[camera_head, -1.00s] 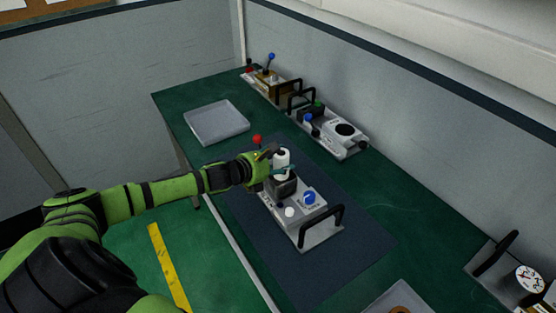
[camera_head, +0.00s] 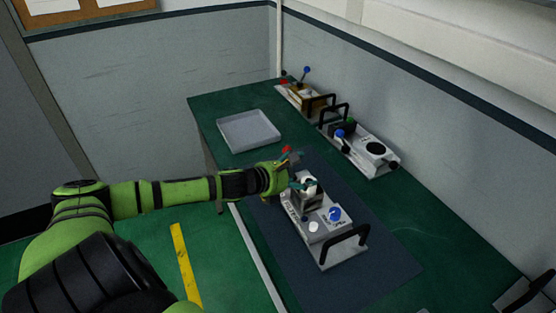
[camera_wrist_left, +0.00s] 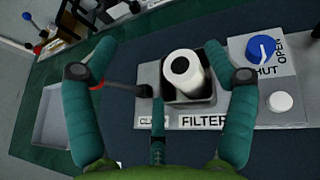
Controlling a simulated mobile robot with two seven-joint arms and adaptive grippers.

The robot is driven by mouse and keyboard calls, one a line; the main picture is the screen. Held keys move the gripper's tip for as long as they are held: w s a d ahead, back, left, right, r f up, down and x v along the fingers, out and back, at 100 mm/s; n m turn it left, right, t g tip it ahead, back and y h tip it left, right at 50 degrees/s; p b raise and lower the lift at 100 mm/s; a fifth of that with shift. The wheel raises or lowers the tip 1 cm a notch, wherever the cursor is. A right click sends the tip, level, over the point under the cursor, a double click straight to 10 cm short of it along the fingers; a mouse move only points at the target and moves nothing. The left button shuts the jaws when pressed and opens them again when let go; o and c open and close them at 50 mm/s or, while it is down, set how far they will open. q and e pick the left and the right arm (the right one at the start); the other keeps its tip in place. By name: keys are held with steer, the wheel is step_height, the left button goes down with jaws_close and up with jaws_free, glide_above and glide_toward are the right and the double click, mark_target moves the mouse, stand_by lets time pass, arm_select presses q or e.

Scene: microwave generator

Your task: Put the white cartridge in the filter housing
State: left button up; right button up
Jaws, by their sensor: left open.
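The white cartridge (camera_head: 311,181) stands in the filter housing (camera_head: 308,201), a dark open box on the grey panel. In the left wrist view, the cartridge (camera_wrist_left: 183,72) shows its round top with a dark hole, inside the walls of the housing (camera_wrist_left: 208,92). My left gripper (camera_head: 297,170) is at the housing. In the left wrist view its teal fingers (camera_wrist_left: 160,60) are spread wide, with a clear gap to the cartridge. The cartridge's lower end is hidden in the housing. My right gripper is not in view.
A lever with a red knob (camera_head: 287,149) stands at the housing's far side. The panel has a blue knob (camera_head: 334,214), a white button (camera_head: 313,227) and a black handle (camera_head: 346,236). An empty grey tray (camera_head: 249,130) lies behind. Other devices (camera_head: 362,150) line the wall.

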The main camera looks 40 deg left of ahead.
arm_select(q)
steer(key=p+v, duration=0.1)
steer(key=v, duration=0.7)
steer(key=shift+s+r, duration=0.15)
steer(key=shift+s, duration=0.15)
